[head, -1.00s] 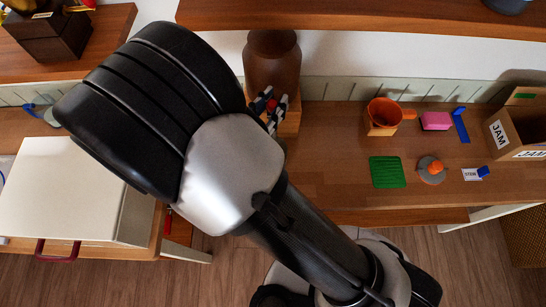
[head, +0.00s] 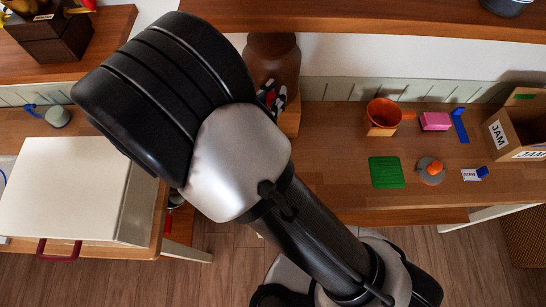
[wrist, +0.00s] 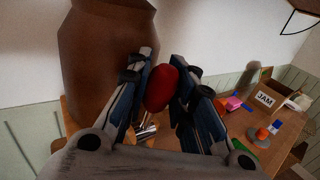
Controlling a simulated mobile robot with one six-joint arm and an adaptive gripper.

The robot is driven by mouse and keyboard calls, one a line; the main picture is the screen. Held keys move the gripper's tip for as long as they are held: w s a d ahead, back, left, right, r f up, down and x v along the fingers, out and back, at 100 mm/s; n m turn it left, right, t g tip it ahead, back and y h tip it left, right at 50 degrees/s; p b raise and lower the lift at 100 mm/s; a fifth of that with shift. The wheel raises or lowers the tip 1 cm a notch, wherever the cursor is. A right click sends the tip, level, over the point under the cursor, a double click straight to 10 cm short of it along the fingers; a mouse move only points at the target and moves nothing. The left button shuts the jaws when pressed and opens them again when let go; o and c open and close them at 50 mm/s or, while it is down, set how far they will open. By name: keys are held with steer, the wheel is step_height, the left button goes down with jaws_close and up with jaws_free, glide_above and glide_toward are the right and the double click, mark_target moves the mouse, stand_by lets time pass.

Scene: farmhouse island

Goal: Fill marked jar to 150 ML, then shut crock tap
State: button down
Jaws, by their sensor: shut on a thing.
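The brown crock (head: 273,52) stands at the back of the counter, partly behind my arm. It fills the upper left of the wrist view (wrist: 103,60). My gripper (head: 272,96) is at the crock's front. In the wrist view its two fingers (wrist: 170,75) are shut on a red rounded tap handle (wrist: 162,88). A shiny metal part (wrist: 146,130) shows below the handle, mostly hidden by the fingers. I cannot make out the marked jar or any liquid level in either view.
An orange pot (head: 383,112) stands on a wooden block, with a pink block (head: 435,121), green mat (head: 386,172), grey disc with an orange top (head: 432,171) and JAM box (head: 505,135) to the right. A shelf (head: 400,18) overhangs the counter.

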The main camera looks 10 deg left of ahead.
steer(key=shift+w+a, duration=0.1)
steer(key=shift+a, duration=0.05)
steer(key=shift+w+a, duration=0.15)
steer(key=shift+w, duration=0.4)
steer(key=c, duration=1.6)
jaws_free()
steer(key=shift+a, duration=0.15)
steer(key=shift+o, duration=1)
steer(key=v, duration=1.2)
